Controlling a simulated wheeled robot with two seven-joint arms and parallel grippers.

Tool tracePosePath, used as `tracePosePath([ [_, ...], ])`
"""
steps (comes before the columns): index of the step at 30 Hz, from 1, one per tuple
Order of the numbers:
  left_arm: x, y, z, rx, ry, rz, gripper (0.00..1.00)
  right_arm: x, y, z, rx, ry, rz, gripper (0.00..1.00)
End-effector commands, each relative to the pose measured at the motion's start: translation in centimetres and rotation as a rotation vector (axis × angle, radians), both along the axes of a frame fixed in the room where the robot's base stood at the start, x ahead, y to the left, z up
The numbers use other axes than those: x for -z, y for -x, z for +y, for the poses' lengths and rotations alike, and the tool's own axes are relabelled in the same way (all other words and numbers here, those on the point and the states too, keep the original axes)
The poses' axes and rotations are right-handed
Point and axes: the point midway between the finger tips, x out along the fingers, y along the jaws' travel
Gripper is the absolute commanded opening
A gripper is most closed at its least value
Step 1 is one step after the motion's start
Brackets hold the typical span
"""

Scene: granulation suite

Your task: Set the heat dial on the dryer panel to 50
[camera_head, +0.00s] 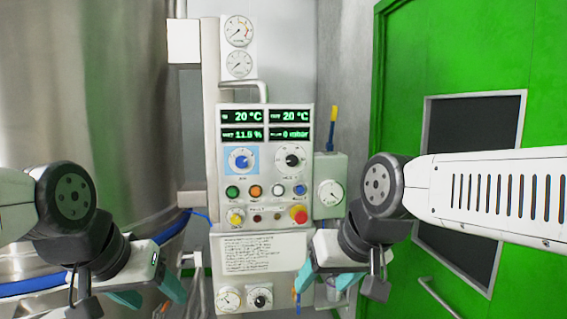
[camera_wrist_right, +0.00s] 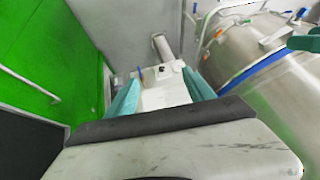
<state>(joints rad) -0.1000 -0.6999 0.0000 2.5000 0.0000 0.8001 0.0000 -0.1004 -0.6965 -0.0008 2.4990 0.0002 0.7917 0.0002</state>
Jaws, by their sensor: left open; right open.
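The white dryer panel (camera_head: 265,112) stands upright ahead. Its heat dial (camera_head: 290,158), a black knob on a white round scale, is at the right of the dial row; its small label and exact pointer reading are too blurred to tell. A blue-knobbed dial (camera_head: 242,159) on a blue square sits to its left. My left gripper (camera_head: 148,293) is open and empty, low and left of the panel. My right gripper (camera_head: 326,282) is open and empty, below and right of the dials. Its teal fingers (camera_wrist_right: 161,92) stand apart in the right wrist view. Neither gripper touches a dial.
Green displays (camera_head: 265,125) read 20 °C, 20 °C, 11.5 % and 0 mbar. Below the dials are coloured buttons (camera_head: 254,191) and a red knob (camera_head: 299,214). A steel vessel (camera_head: 125,110) stands left, a green door (camera_head: 410,60) right. A side box with a gauge (camera_head: 329,192) adjoins the panel.

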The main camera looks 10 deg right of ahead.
Motion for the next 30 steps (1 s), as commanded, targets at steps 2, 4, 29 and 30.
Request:
tracePosePath([
  [2, 0.0, 0.0, 0.0, 0.0, 0.0, 0.0, 0.61, -0.3, -1.4, 0.1, 0.007, -0.009, -0.024, 0.61],
  [4, 0.0, 0.0, 0.0, 0.0, 0.0, 0.0, 0.61, -0.9, -4.0, 0.1, 0.022, -0.025, -0.075, 0.61],
  [29, 0.0, 0.0, 0.0, 0.0, 0.0, 0.0, 0.61, -7.8, -38.9, -2.4, 0.309, -0.075, -1.28, 0.61],
  [30, 0.0, 0.0, 0.0, 0.0, 0.0, 0.0, 0.61, -7.9, -39.0, -2.4, 0.308, -0.072, -1.312, 0.61],
])
